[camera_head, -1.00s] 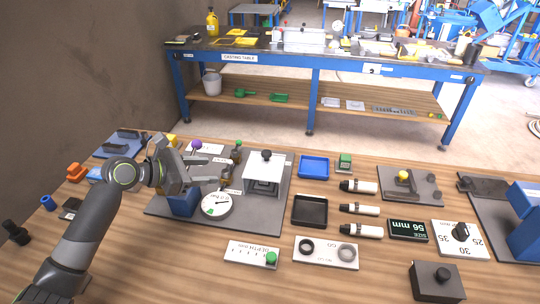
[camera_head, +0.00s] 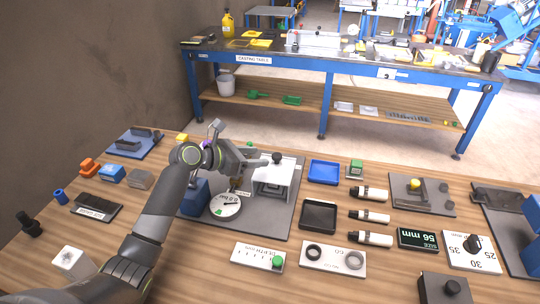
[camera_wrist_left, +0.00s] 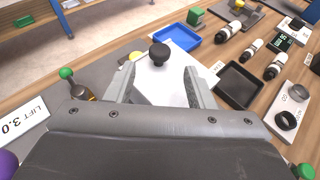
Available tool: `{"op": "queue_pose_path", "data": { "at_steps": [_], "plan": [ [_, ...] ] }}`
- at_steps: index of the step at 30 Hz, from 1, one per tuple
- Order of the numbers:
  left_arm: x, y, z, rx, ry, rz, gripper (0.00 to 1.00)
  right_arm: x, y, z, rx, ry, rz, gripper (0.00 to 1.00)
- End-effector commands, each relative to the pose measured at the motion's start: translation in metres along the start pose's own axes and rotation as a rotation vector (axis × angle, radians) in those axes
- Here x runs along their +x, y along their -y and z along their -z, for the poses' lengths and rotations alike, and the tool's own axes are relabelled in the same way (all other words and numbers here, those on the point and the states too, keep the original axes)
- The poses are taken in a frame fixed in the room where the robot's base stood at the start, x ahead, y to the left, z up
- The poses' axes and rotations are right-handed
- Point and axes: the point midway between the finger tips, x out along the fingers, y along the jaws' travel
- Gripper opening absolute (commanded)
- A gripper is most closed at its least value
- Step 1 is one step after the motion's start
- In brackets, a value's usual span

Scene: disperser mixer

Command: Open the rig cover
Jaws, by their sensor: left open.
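The rig cover (camera_head: 270,187) is a white box-like cover with a black knob (camera_head: 277,158) on top, standing on a dark grey base plate (camera_head: 288,215). It looks closed. My left gripper (camera_head: 258,160) is at its upper left side, with fingers pointing right toward the knob. In the left wrist view the fingers are open and apart, with the white cover (camera_wrist_left: 165,85) between them and the knob (camera_wrist_left: 159,53) just beyond. I cannot tell whether a finger touches the cover. My right gripper is not in view.
A round dial (camera_head: 225,207) and a blue block (camera_head: 194,198) stand left of the cover. Blue (camera_head: 324,172) and black (camera_head: 319,215) trays lie to the right.

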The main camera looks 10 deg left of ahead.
Motion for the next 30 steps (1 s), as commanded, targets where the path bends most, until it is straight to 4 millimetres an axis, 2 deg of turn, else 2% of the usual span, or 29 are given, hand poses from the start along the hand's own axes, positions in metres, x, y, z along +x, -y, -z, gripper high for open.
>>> {"op": "queue_pose_path", "data": {
  "at_steps": [3,9,15,23,30],
  "plan": [
    [0.023,0.0,-0.001,-0.003,0.001,0.002,0.49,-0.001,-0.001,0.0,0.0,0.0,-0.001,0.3],
    [0.047,0.0,0.0,-0.001,0.0,0.0,0.49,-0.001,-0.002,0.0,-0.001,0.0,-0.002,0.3],
    [0.057,0.0,0.0,0.001,0.0,0.0,0.49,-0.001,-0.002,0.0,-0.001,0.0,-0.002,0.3],
    [0.058,0.0,0.0,0.002,0.0,-0.001,0.49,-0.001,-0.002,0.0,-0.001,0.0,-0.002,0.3],
    [0.058,0.0,0.0,0.001,0.0,-0.001,0.2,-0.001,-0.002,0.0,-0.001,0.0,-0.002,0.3]
  ]
}}
